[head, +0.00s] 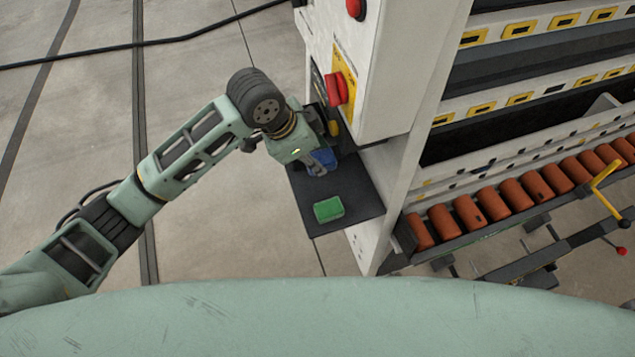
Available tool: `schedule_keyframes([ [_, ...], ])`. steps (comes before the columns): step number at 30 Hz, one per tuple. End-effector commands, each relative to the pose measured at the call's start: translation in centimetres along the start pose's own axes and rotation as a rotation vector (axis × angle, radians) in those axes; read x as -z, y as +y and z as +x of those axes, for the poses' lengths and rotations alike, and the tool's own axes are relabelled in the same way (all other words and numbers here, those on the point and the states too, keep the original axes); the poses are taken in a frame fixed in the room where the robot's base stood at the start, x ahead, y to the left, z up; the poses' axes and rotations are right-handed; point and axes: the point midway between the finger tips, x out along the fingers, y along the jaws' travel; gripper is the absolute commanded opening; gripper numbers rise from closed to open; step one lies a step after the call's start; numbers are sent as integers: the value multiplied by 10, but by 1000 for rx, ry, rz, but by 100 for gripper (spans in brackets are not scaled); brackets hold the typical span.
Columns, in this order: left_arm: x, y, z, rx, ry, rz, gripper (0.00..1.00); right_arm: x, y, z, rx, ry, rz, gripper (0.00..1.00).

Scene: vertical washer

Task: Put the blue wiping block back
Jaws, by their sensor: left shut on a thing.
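The blue wiping block (324,157) is at the dark shelf on the side of the white machine. My left gripper (317,168) is shut on it, over the rear part of the shelf. The gripper hides part of the block, and I cannot tell whether the block touches the shelf. A green block (328,209) lies on the front part of the same dark shelf (361,200), apart from the gripper. My right gripper is out of the picture.
A red knob on a yellow plate (337,89) juts from the machine (385,75) just above the gripper. A yellow item (333,128) is close behind the gripper. Orange rollers (505,194) run along the right. A black cable (140,45) crosses the floor at left.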

Motion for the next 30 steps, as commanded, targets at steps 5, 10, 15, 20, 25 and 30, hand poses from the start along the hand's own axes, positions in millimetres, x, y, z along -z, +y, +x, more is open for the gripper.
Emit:
schedule_keyframes([
  [5,-15,2,32,-4,-6,0,6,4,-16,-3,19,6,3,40],
  [10,-21,2,48,-2,-3,2,6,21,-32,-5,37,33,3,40],
  [15,-28,3,64,-2,-6,1,6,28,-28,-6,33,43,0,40],
  [20,-36,3,82,-1,-4,0,6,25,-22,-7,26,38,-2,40],
  [25,-36,3,83,0,-3,2,6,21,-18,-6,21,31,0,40],
  [30,-37,3,86,0,-3,2,6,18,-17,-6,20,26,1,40],
])
